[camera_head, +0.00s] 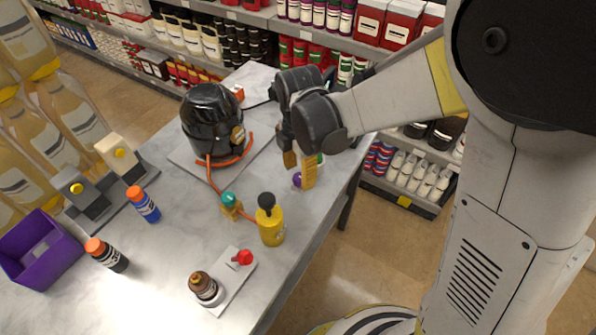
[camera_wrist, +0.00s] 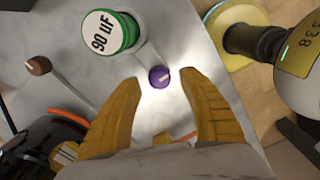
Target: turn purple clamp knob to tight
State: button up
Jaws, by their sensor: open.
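The purple clamp knob (camera_wrist: 160,77) sits on the grey table, with a pale mark on its top. In the wrist view it lies between and just beyond the tips of my gripper (camera_wrist: 161,82), whose two ochre fingers are spread apart and empty. I see no contact with the knob. In the head view the knob (camera_head: 297,180) shows as a small purple piece beside the fingertips of my gripper (camera_head: 300,176), partly hidden by a finger. What the knob clamps is not clear.
A green-ringed canister marked 90 uF (camera_wrist: 110,32) stands close to the knob. A brown knob (camera_wrist: 38,66) lies further left. The black pot-like machine (camera_head: 212,120) with an orange hose, and a yellow bottle (camera_head: 270,225), stand nearby on the table (camera_head: 165,275).

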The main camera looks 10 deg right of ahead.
jog(key=shift+f+b, duration=0.3)
jog(key=shift+f, duration=0.9)
grip_shut()
